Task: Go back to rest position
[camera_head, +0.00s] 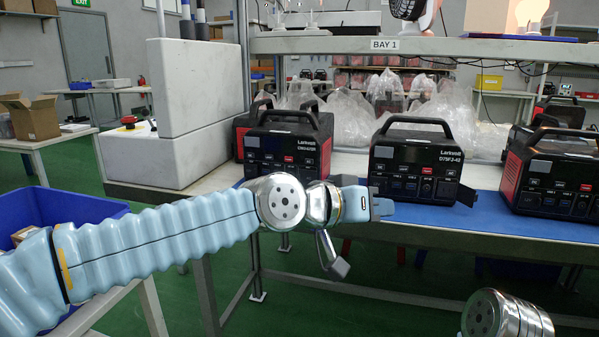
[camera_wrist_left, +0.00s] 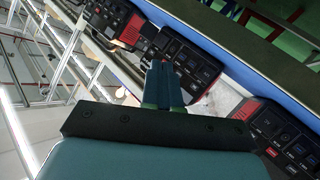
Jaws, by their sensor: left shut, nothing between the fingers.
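My left arm comes in from the left, and its gripper (camera_head: 384,208) is in front of the blue mat, just below the middle black power station (camera_head: 415,165). I cannot tell whether it touches the station or the mat. In the left wrist view, the two fingers of this gripper (camera_wrist_left: 163,85) are together with nothing between them, and power stations (camera_wrist_left: 180,62) lie beyond the tips. Of my right arm only a shiny metal joint shows at the bottom right of the head view. My right gripper is out of view.
A red and black power station (camera_head: 285,148) stands left on the bench, and another (camera_head: 550,175) stands right. The blue mat (camera_head: 480,210) covers the bench front. A blue bin (camera_head: 85,205) is at left, beneath my left arm. The green floor before the bench looks clear.

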